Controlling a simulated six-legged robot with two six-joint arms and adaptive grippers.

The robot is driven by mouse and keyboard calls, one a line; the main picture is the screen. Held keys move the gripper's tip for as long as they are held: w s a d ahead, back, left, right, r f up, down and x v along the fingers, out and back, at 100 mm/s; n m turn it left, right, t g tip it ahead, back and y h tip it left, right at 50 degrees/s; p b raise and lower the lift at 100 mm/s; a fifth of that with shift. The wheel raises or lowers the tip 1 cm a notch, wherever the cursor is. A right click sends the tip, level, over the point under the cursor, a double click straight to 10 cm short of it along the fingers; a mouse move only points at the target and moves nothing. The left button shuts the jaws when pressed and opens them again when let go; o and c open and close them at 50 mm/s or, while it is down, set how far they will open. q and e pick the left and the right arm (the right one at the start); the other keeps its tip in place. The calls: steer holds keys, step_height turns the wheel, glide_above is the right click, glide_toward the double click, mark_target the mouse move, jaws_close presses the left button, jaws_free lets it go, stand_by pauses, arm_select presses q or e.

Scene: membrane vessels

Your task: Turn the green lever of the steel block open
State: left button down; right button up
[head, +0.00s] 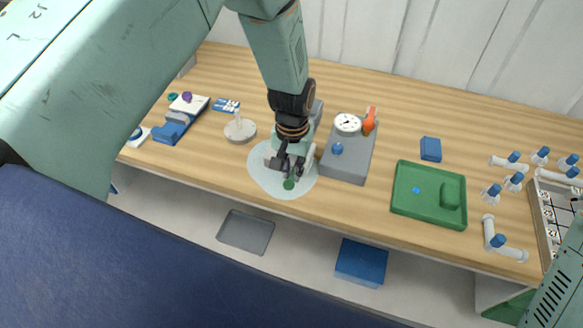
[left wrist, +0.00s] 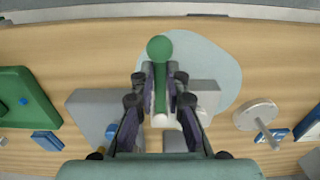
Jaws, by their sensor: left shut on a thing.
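The green lever shows in the left wrist view as a round green knob (left wrist: 160,48) on a green bar that runs back between my fingers. In the head view its knob (head: 289,184) sits just below my left gripper (head: 291,165). My left gripper (left wrist: 160,92) is shut on the lever. The grey steel block (left wrist: 207,95) lies beside and under the fingers on a pale blue mat (left wrist: 226,60); my gripper hides much of it. In the head view a corner of the block (head: 261,158) shows left of the fingers. My right gripper is not in view.
A grey box (head: 345,165) with a gauge (head: 347,123) and an orange handle (head: 369,122) stands close right of my left gripper. A round grey stand (head: 240,131) is to the left. A green tray (head: 430,220) lies right. The table's front edge is close to the mat.

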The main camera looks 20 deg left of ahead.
arm_select(q)
steer(key=c, duration=1.7)
jaws_free()
steer(key=shift+o, duration=0.4)
step_height(320, 180, up, 12)
steer(key=shift+d, duration=0.1)
